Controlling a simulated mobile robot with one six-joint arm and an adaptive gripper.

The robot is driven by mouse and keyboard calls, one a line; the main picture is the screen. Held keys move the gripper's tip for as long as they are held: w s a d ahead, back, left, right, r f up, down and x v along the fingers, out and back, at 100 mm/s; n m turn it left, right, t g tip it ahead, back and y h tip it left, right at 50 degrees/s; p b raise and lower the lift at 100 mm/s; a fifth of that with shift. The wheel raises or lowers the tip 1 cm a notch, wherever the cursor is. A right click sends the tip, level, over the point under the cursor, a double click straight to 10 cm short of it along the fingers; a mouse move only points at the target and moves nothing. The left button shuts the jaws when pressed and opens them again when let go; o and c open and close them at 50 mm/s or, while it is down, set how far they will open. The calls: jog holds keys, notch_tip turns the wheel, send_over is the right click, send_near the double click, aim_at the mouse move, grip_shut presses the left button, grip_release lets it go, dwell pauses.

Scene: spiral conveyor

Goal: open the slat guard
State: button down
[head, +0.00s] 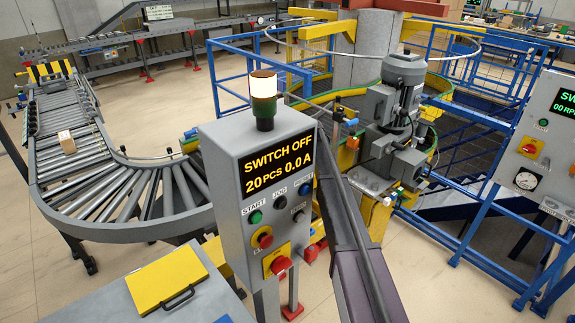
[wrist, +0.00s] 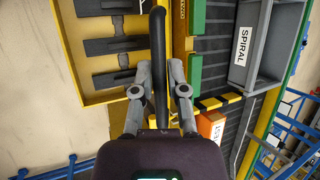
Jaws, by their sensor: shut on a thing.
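In the wrist view, my gripper (wrist: 158,74) is shut on a dark upright bar handle (wrist: 158,28), one finger on each side of it. Just left of the handle is a yellow-framed panel (wrist: 66,38), likely the slat guard, with several dark slats (wrist: 113,45) across its pale inner face. Where the handle joins the panel is hidden by my fingers and wrist. In the head view, my arm rises from the bottom edge past the control box; my gripper cannot be made out there.
The grey control box (head: 225,195) reads SWITCH OFF and stands left of my arm. A motor unit (head: 402,100) and blue railings (head: 440,225) are to the right. In the wrist view, a grey SPIRAL tray (wrist: 265,45) and an orange box (wrist: 211,128) lie right of the handle.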

jog(key=c, duration=0.6)
grip_release()
jog(key=shift+c, duration=0.2)
jog(key=shift+s+f, duration=0.1)
jog(key=s+d+f+t+y+b, duration=0.2)
jog(key=f+b, duration=0.6)
jog(key=b, duration=0.4)
jog(key=s+d+f+n+t+y+b, duration=0.1)
jog(key=s+d+f+t+y+b, duration=0.1)
jog(key=s+d+f+b, duration=0.2)
jog(key=s+d+f+n+t+y+b, duration=0.1)
jog(key=s+d+f+t+y+b, duration=0.1)
jog(key=s+f+b, duration=0.5)
notch_tip(320, 180, down, 6)
jog(key=d+b, duration=0.1)
jog(key=b, duration=1.2)
jog(key=shift+s+d+t+y, duration=0.2)
jog(key=shift+d+t+y, duration=0.1)
jog(key=shift+d+t, duration=0.1)
dwell(0.4)
